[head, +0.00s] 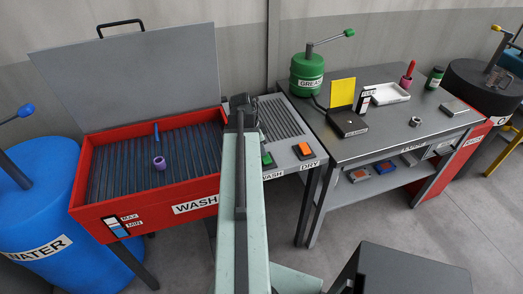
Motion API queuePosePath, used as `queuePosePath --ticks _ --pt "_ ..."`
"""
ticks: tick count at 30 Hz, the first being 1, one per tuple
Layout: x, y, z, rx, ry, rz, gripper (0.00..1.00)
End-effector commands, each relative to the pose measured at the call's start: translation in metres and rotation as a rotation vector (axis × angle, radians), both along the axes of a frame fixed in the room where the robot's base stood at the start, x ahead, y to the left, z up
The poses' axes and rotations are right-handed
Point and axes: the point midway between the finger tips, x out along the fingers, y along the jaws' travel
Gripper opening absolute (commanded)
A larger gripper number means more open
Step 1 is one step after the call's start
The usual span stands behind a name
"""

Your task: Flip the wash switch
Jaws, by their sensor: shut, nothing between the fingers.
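The wash switch (267,158) is a small dark box with a green rocker, on the grey panel right of the red tub, above a WASH label (273,175). My arm reaches up from the bottom, just left of the switch. My gripper (241,106) is the dark end of the arm, seen from behind. It is shut and empty, beyond the switch in the picture and apart from it. The arm hides part of the panel's left side. Which way the rocker is tipped is too small to tell.
An orange-topped dry switch (304,150) sits right of the wash switch. The red tub (150,196), lid raised, holds a purple ring (159,163). A blue water barrel (60,210) stands left, a dark workbench (390,135) right. A dark box (410,272) is in front.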

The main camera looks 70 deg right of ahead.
Motion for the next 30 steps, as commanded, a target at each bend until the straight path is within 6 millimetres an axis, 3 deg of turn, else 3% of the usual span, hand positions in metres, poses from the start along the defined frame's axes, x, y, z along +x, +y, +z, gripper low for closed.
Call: queuePosePath --ticks 7,30 --pt "0.001 -0.002 -0.008 0.000 0.000 -0.001 0.00" --pt "-0.010 0.011 0.002 0.002 0.000 -0.002 0.00"
